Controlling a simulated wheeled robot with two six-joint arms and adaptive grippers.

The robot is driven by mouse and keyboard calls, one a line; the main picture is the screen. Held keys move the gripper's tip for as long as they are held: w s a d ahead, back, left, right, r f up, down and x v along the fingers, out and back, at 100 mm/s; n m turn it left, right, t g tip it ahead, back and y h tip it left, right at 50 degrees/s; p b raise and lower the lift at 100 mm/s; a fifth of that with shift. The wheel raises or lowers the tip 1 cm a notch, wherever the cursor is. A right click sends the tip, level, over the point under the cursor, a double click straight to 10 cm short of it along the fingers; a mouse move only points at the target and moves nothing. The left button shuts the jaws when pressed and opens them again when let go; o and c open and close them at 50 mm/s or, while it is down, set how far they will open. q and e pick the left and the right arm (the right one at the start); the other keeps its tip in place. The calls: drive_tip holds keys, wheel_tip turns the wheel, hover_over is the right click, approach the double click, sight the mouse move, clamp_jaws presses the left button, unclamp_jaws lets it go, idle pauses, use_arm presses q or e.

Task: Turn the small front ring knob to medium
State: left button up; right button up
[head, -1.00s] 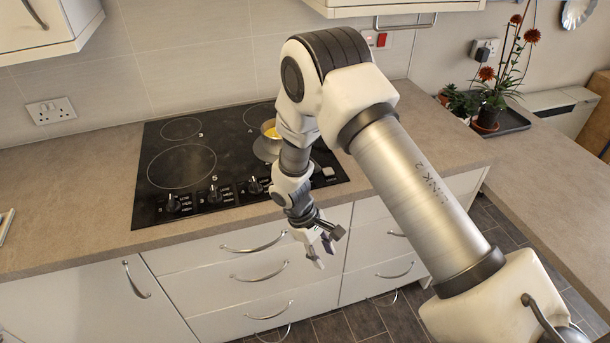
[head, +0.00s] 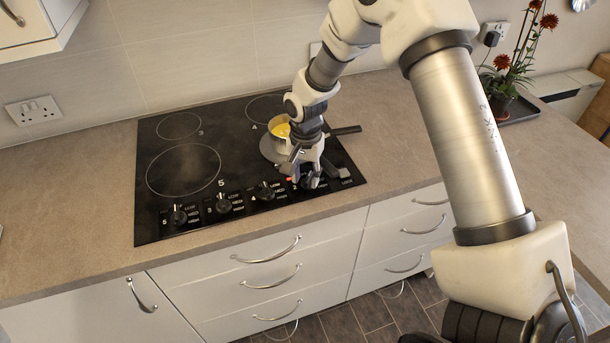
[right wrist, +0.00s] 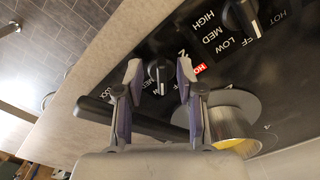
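The rightmost black knob (right wrist: 159,75) on the black hob (head: 152,222) sits between the fingers of my right gripper (right wrist: 159,73), by a mark that looks like a 2. The fingers are open, one each side, with a visible gap to the knob. A white pointer line shows on the knob; its exact setting is unclear. A small red HOT label is lit beside it. In the head view my right gripper (head: 308,178) is low over the front right of the hob and hides most of this knob. My left gripper is out of view.
A saucepan (head: 279,142) with yellow contents stands on the ring just behind the gripper, its dark handle (head: 345,131) pointing right. In the wrist view the pan (right wrist: 232,125) and handle (right wrist: 97,110) are close to the fingers. Other knobs (head: 223,203) line the front left.

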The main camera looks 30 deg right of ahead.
drive_tip(key=shift+w+d+f, duration=0.15)
drive_tip(key=shift+f, duration=0.4)
drive_tip(key=shift+w+d+f, duration=0.1)
drive_tip(key=shift+w+f, duration=0.05)
drive_tip(key=shift+f, duration=0.35)
drive_tip(key=shift+w+d+f, duration=0.1)
drive_tip(key=shift+f, duration=0.05)
drive_tip(key=shift+s+a+r, duration=0.25)
clamp_jaws()
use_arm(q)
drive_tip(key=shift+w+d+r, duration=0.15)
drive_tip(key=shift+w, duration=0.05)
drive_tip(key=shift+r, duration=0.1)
use_arm(e)
drive_tip(key=shift+m, duration=0.3)
drive_tip(key=m, duration=0.2)
drive_tip(key=m+p, duration=0.1)
drive_tip(key=m, duration=0.1)
drive_tip(key=shift+w+a+p, duration=0.15)
drive_tip(key=shift+w+p, duration=0.15)
drive_tip(key=shift+w, duration=0.1)
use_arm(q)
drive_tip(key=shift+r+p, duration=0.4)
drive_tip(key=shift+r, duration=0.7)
use_arm(e)
drive_tip(key=shift+w+m, duration=0.2)
drive_tip(key=shift+m, duration=1.3)
drive_tip(key=shift+f, duration=0.1)
